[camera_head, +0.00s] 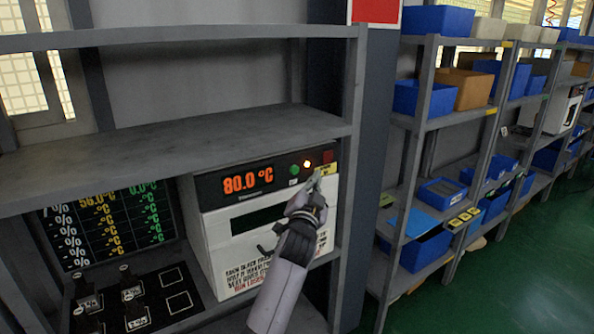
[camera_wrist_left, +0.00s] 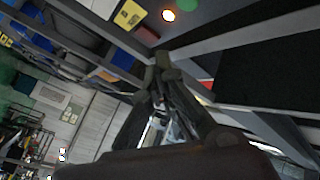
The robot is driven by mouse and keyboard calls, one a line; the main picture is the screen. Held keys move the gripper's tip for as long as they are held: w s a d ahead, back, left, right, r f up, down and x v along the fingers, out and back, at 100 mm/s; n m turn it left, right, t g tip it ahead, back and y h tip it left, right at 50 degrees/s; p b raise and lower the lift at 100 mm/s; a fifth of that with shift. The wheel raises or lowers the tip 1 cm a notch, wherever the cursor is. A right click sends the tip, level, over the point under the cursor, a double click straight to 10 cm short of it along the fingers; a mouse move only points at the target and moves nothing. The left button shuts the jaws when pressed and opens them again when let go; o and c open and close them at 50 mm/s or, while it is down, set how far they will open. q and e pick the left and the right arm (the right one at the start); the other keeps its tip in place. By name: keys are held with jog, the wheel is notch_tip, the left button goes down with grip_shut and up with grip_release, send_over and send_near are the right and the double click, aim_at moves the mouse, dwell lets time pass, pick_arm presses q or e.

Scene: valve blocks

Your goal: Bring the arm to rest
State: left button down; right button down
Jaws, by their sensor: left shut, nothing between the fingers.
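My left gripper (camera_head: 315,181) is in front of the upper right of a white oven-like machine (camera_head: 222,247), just below its lit orange lamp (camera_head: 307,165). Its fingers are shut with nothing between them. I cannot tell whether the fingertips touch the machine. In the left wrist view the shut fingertips (camera_wrist_left: 162,62) point toward the lit lamp (camera_wrist_left: 168,15) and a yellow label (camera_wrist_left: 128,14). The machine's display (camera_head: 247,182) reads 80.0 °C. A green button (camera_head: 294,170) sits left of the lamp and a red one (camera_head: 328,157) right of it. My right gripper is not in view.
A grey shelf board (camera_head: 180,140) runs above the machine, with an upright post (camera_head: 352,130) on its right. A black board (camera_head: 165,290) with several dark blocks and a screen (camera_head: 110,225) are on the left. Racks with blue bins (camera_head: 440,20) stand right, beside open green floor (camera_head: 530,260).

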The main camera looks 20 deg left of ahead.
pick_arm(q)
jog(key=shift+f, duration=0.15)
notch_tip(320, 180, down, 17)
jog(key=s+d+g+h, duration=0.1)
jog(key=g, duration=0.2)
jog(key=s+f+g+b, duration=0.15)
jog(key=s+f, duration=0.45)
jog(key=f, duration=0.6)
jog(key=s+f+g+h, duration=0.1)
jog(key=s+f+g, duration=0.2)
jog(key=s+f, duration=0.55)
jog(key=s+f+g+b, duration=0.1)
jog(key=s+f+g, duration=0.15)
jog(key=f, duration=1.15)
jog(key=s+f+n+g, duration=0.2)
jog(key=s+f+g, duration=0.1)
jog(key=s+f, duration=1.5)
jog(key=s+a+f+g, duration=0.1)
jog(key=s+f, duration=0.1)
jog(key=s, duration=0.8)
jog(key=s+a+f+n+g, duration=0.1)
jog(key=s+f+g, duration=0.1)
jog(key=s, duration=0.9)
jog(key=s+a+f+g+b, duration=0.1)
jog(key=s+a+f+g, duration=0.1)
jog(key=s, duration=0.9)
jog(key=shift+f+n, duration=0.3)
jog(key=shift+f, duration=0.5)
jog(key=shift+w, duration=0.1)
